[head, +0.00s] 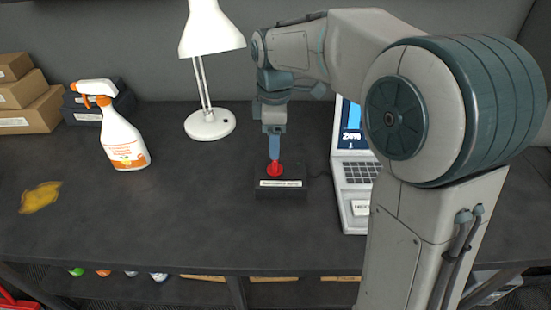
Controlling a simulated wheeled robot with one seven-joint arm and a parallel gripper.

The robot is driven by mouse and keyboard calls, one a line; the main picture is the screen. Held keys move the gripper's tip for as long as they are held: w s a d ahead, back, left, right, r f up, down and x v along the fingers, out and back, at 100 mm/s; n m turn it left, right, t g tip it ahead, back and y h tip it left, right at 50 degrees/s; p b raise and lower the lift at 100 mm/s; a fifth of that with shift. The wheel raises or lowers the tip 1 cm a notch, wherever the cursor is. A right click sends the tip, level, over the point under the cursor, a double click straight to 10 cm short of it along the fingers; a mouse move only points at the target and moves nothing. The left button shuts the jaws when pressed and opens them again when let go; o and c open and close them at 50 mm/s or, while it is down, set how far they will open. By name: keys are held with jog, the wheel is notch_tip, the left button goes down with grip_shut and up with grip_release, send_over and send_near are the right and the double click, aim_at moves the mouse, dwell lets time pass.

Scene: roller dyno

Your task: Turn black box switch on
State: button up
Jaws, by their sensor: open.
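The black box (292,190) sits on the dark workbench in the middle of the head view. It has a white label (281,183) on its front edge and a red switch (275,170) on top. My gripper (274,157) points down right over the red switch, with its tip at or just above it. I cannot tell if it touches. The gripper is open, though only one finger shows clearly from this side. The switch's exact position is too small to read.
A white lamp (209,124) stands behind the box. A white device with screen and keyboard (356,172) stands close at the right. Cardboard boxes (40,110) are at the back left.

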aim_at(275, 162)
notch_tip(275, 162, down, 7)
jog(key=shift+r, duration=0.2)
jog(key=c, duration=1)
